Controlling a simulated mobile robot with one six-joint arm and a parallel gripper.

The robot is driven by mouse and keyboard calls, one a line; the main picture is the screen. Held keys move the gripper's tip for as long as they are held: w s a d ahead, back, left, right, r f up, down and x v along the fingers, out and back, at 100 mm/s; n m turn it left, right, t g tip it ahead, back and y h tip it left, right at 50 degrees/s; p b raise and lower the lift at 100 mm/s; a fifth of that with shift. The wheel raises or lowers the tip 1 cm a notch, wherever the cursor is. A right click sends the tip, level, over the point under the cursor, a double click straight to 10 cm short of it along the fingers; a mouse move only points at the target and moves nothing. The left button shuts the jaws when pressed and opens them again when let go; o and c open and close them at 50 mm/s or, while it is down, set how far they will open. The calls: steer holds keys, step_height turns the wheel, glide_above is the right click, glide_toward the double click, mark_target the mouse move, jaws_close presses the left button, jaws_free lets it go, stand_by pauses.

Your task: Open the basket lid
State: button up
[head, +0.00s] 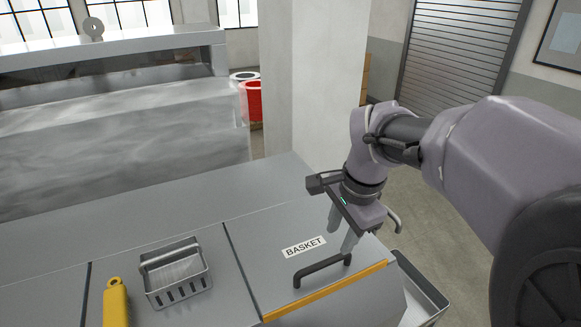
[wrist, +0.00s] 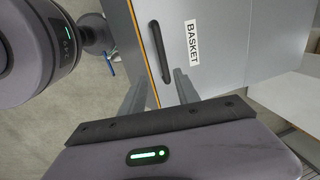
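The grey basket lid (head: 268,243) lies closed and flat, with a white BASKET label (head: 304,247) and a yellow front edge (head: 335,289). Its black bar handle (head: 318,269) sits near that edge. The wrist view also shows the handle (wrist: 160,52) and the label (wrist: 192,42). My gripper (head: 341,236) is above the lid at the handle's right end. In the wrist view its two fingers (wrist: 159,84) are spread with nothing held, and the handle's near end appears between them. I cannot tell whether a finger touches the handle.
A slotted metal tray (head: 176,274) and a yellow object (head: 116,303) are on the counter to the left. An open metal bin (head: 424,296) is at the lid's right side. Behind stand a large grey machine (head: 120,140), a pale pillar (head: 313,90) and a red spool (head: 254,101).

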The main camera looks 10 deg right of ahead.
mark_target(328, 261)
steer(key=f, duration=0.3)
steer(key=w+f, duration=0.1)
steer(key=f, duration=0.2)
steer(key=w+f, duration=0.1)
steer(key=f, duration=0.3)
steer(key=shift+w+a, duration=0.25)
steer(key=shift+a, duration=0.1)
steer(key=shift+w+f, duration=0.25)
steer(key=shift+f, duration=0.3)
steer(key=shift+s+r, duration=0.1)
jaws_close()
